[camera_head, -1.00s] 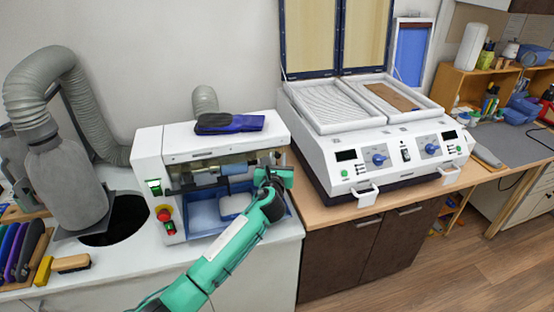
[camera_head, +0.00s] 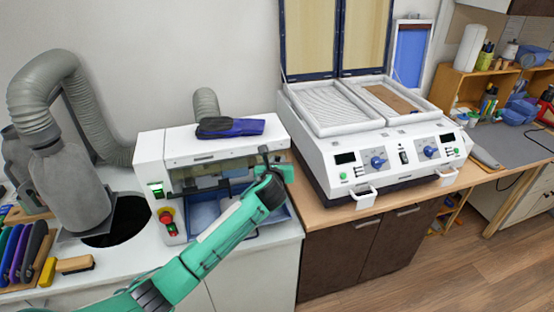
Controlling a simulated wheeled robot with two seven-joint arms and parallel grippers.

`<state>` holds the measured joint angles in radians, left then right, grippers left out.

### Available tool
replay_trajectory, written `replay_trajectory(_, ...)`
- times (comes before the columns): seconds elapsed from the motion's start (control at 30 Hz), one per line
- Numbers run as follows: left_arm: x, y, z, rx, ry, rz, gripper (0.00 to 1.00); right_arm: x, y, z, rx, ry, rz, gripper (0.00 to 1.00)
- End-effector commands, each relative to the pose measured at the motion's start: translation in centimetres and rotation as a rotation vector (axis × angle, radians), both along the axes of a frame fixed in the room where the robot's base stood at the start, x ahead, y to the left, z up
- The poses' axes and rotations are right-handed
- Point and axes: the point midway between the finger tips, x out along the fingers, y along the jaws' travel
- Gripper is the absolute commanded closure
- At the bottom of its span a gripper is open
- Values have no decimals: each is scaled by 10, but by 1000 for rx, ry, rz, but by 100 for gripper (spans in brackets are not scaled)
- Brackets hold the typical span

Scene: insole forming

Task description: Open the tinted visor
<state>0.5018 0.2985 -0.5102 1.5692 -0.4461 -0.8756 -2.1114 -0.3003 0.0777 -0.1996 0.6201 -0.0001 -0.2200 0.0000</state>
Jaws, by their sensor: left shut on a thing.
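The white machine (camera_head: 150,160) stands on the left counter with a dark opening in its front. The tinted visor (camera_head: 212,171) shows as an olive, see-through strip along the upper part of that opening. My left gripper (camera_head: 283,173) is at the right end of the visor, in front of the machine's right edge. It is shut on the visor's right side; the fingertips and exact hold are partly hidden by my wrist. My left forearm crosses the lower right of the opening and hides part of it. My right gripper is not in view.
A grey hose (camera_head: 45,95) stands further left. A white heating press (camera_head: 400,165) is to the right.

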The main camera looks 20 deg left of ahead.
Motion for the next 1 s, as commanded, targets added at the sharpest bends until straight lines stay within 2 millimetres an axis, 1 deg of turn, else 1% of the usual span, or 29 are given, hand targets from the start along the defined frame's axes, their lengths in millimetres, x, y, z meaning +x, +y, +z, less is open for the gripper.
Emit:
replay_trajectory(0.03,0,0,7,-20,30,-1,100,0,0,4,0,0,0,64)
replay_trajectory(0.57,1,1,27,-303,448,2,100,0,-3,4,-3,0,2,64)
replay_trajectory(1.0,7,5,42,-541,794,3,100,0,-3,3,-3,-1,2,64)
